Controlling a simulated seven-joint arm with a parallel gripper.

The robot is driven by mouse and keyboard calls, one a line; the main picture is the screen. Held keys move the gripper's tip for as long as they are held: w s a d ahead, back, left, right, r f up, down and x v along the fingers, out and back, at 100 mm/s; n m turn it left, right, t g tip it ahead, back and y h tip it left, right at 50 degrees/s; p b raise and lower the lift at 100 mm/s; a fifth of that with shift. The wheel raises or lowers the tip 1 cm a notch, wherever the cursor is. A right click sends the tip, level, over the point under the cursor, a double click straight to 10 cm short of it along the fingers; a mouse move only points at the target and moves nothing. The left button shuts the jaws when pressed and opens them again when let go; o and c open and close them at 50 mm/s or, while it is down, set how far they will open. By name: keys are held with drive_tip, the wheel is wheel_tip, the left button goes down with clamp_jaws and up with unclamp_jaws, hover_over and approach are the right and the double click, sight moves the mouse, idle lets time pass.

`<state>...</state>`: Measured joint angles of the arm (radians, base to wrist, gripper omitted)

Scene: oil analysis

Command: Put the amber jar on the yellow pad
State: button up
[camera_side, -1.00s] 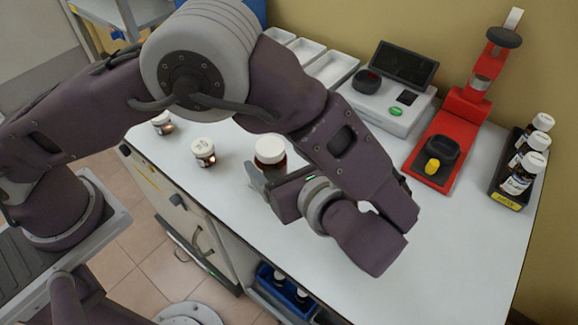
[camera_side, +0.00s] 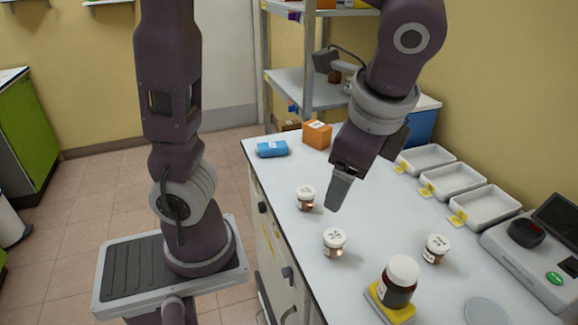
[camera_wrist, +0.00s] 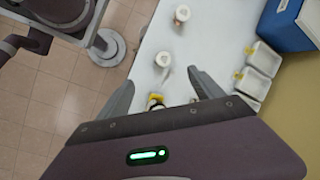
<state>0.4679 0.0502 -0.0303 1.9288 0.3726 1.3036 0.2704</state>
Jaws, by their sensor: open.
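The amber jar (camera_side: 399,283), dark brown with a white lid, stands upright on the yellow pad (camera_side: 377,301) near the front of the bench in the side view. The jar hides most of the pad. My gripper (camera_side: 340,193) is above the bench, behind and left of the jar, clear of it. One finger shows there, pointing down. In the wrist view my gripper (camera_wrist: 162,92) has its two fingers spread apart. A small yellow and dark patch low between them may be the pad and jar. Nothing is held.
Small white-lidded jars stand on the bench (camera_side: 306,197), (camera_side: 335,242), (camera_side: 436,249). White trays (camera_side: 455,180) line the right side. An instrument (camera_side: 535,255) is at the right edge. An orange box (camera_side: 317,134) and a blue roll (camera_side: 272,149) lie at the far end.

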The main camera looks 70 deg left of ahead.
drive_tip(key=s+a+r+n+t+h, duration=0.1)
drive_tip(key=s+a+n+t+h, duration=0.2)
drive_tip(key=s+n, duration=0.5)
drive_tip(key=shift+s+a+n+t+h, duration=0.3)
drive_tip(key=shift+n+t+h, duration=0.4)
drive_tip(key=shift+n+t, duration=0.3)
